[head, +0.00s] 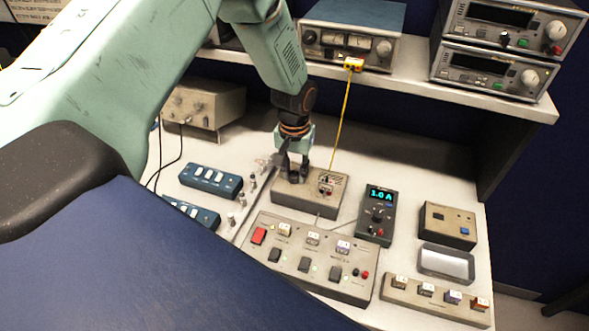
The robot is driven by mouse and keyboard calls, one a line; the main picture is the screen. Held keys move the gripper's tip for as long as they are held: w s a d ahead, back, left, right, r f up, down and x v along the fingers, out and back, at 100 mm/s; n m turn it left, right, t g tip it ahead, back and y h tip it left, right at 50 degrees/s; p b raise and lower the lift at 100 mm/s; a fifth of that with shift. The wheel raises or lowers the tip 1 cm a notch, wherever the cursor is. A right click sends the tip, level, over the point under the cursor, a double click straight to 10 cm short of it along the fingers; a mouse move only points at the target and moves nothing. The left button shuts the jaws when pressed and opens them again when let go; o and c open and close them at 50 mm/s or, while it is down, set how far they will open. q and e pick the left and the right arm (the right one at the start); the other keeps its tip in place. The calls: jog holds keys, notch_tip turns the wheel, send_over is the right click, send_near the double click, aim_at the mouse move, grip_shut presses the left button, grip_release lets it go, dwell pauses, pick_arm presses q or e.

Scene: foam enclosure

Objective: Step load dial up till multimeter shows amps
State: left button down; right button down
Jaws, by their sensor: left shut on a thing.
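The load box (318,204) is a beige-grey box on the bench, with a dial on its top left and small terminals on its right. My left gripper (294,176) points down over that dial and is shut on it; the fingers hide most of the dial. The multimeter (377,228) is a dark upright-faced unit just right of the box. Its lit cyan display (381,195) reads "1.0 A". A knob and red terminals sit below the display. My right gripper is not in view.
A switch panel (308,258) with a red button lies in front of the load box. A yellow lead (341,120) hangs from the shelf instrument (352,40) behind the box. Blue switch strips (211,181) lie left. A small tray (446,262) and a beige box (447,226) stand right.

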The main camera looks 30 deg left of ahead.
aim_at(294, 174)
pick_arm(q)
jog(key=shift+s+f, duration=0.15)
jog(key=shift+s, duration=0.05)
jog(key=c, duration=1.5)
grip_release()
jog(key=o, duration=0.4)
jog(key=shift+o, duration=0.2)
jog(key=shift+w, duration=0.1)
jog(key=shift+r, duration=0.25)
notch_tip(294, 174, up, 12)
jog(key=shift+f, duration=0.15)
